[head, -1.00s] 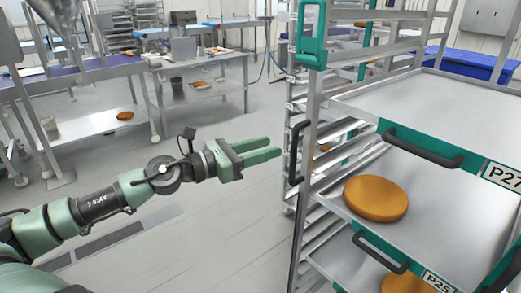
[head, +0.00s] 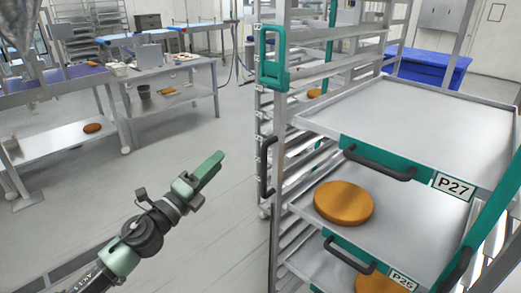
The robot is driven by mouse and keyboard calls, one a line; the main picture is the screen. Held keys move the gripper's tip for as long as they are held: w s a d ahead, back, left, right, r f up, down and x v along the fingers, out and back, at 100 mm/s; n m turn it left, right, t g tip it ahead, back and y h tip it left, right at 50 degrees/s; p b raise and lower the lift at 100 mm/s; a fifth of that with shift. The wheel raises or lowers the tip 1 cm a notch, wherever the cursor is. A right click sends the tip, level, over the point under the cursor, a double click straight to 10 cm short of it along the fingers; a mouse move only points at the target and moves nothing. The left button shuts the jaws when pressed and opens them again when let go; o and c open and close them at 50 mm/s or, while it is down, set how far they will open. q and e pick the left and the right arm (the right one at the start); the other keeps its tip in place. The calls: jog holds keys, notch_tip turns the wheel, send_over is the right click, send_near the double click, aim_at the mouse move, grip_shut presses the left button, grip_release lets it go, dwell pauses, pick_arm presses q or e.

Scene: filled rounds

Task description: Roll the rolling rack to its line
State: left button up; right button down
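The rolling rack (head: 281,150) is a tall metal frame at the right of the head view, with teal parts and black handles. A teal latch-like piece (head: 273,58) is on its near left post, with a black vertical handle (head: 266,167) below. Its trays carry labels P27 and P25, and a round orange-brown cake (head: 343,203) lies on one. My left gripper (head: 219,157) is left of the rack, apart from it, pointing up and right. Its fingers overlap, so their gap is hidden. My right gripper is not in view. The rack's wheels and any clear target line are not seen.
Metal worktables (head: 170,74) with lower shelves stand at the back left. A blue covered bin (head: 432,68) is behind the rack. The grey floor between tables and rack is clear.

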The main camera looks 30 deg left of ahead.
pick_arm(q)
jog(key=d+f+n+y+p, duration=0.1)
jog(key=n+y+p, duration=0.15)
jog(key=n, duration=0.45)
jog(key=d+n+y+p, duration=0.2)
jog(key=n+y, duration=0.1)
jog(key=n, duration=0.5)
jog(key=n+g+y+p, duration=0.2)
jog(key=n+g+p, duration=0.1)
jog(key=n, duration=1)
send_near(264, 163)
jog(key=x, duration=0.3)
jog(key=shift+w+a+r+p, duration=0.15)
jog(key=shift+w+r+p, duration=0.15)
jog(key=shift+w, duration=0.2)
jog(key=x, duration=0.2)
jog(key=p+x, duration=0.1)
jog(key=x, duration=0.1)
jog(key=p+x, duration=0.1)
jog(key=x, duration=0.1)
jog(key=shift+w+a+f, duration=0.2)
jog(key=shift+w+f, duration=0.1)
jog(key=shift+w, duration=0.05)
grip_shut()
